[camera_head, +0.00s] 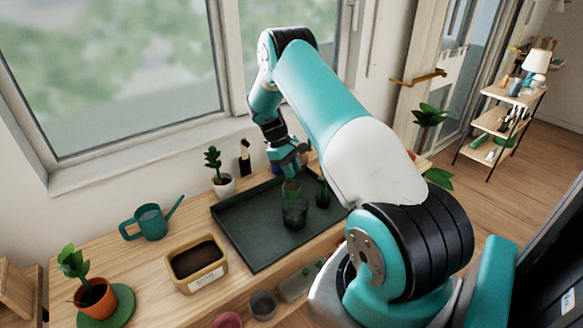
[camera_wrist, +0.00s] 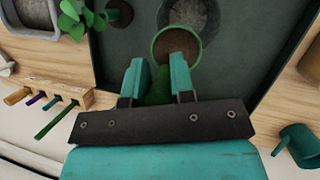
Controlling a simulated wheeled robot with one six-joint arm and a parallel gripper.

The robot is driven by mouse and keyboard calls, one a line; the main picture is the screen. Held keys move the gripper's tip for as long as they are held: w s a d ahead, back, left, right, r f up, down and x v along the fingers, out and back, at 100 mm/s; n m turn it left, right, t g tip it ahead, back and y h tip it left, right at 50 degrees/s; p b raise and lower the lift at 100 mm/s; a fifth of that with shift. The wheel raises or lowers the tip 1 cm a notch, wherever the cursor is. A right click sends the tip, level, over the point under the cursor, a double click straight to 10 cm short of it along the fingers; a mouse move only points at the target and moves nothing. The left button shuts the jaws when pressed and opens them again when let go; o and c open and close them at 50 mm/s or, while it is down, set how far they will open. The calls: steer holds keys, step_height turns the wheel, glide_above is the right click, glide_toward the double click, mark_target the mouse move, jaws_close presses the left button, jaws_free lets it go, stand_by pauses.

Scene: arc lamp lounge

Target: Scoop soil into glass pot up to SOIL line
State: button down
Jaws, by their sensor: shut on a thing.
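My gripper (camera_head: 290,160) is shut on the green handle of a scoop (camera_head: 291,187); in the wrist view the handle sits between the two fingers (camera_wrist: 158,78). The scoop's round cup (camera_wrist: 156,46) holds brown soil. It is over the dark tray, above or close beside the clear glass pot (camera_head: 294,214); I cannot tell the exact gap. In the wrist view the pot (camera_wrist: 207,18) is just beyond the cup, with greyish material inside. Its SOIL line cannot be made out. A wooden soil box (camera_head: 206,284) with dark soil stands left of the tray (camera_head: 246,254).
A teal watering can (camera_head: 150,223) and a plant in an orange pot (camera_head: 96,296) stand on the left. A white-potted plant (camera_head: 223,187) is behind the tray. A small plant (camera_head: 323,195) stands right of the scoop. A wooden tool holder (camera_wrist: 62,92) shows in the wrist view.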

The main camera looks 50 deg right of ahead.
steer(key=s+t+h+b, duration=0.1)
steer(key=s+a+r+t+h+b, duration=0.1)
steer(key=t+b, duration=0.1)
steer(key=shift+s+a+m+t+b, duration=0.15)
steer(key=shift+m+t+b, duration=0.15)
steer(key=shift+m, duration=0.1)
steer(key=shift+s+a+f+t+h+b, duration=0.15)
steer(key=shift+s+t+h+b, duration=0.3)
steer(key=shift+b, duration=0.65)
steer(key=shift+s+a+f+t+h+b, duration=0.2)
steer(key=shift+t+b, duration=0.35)
steer(key=shift+b, duration=0.5)
steer(key=shift+s+a+f+m+t+h+b, duration=0.25)
steer(key=shift+s+t+h+b, duration=0.35)
steer(key=shift+b, duration=1.35)
steer(key=shift+s+a+f+m+t+h+b, duration=0.15)
steer(key=shift+s+a+t+h+b, duration=0.45)
steer(key=shift+b, duration=1.3)
steer(key=shift+s+a+f+m+t+h+b, duration=0.1)
steer(key=shift+s+f+t+h+b, duration=0.3)
steer(key=shift+b, duration=1.25)
steer(key=shift+s+a+f+m+t+y+b, duration=0.15)
steer(key=shift+t+b, duration=0.5)
steer(key=shift+b, duration=1.05)
steer(key=shift+s+f+m+t+h+b, duration=0.15)
steer(key=shift+f+t+h+b, duration=0.3)
steer(key=shift+b, duration=1.2)
steer(key=shift+s+r+t+b, duration=0.15)
steer(key=shift+t+b, duration=0.15)
steer(key=shift+b, duration=0.2)
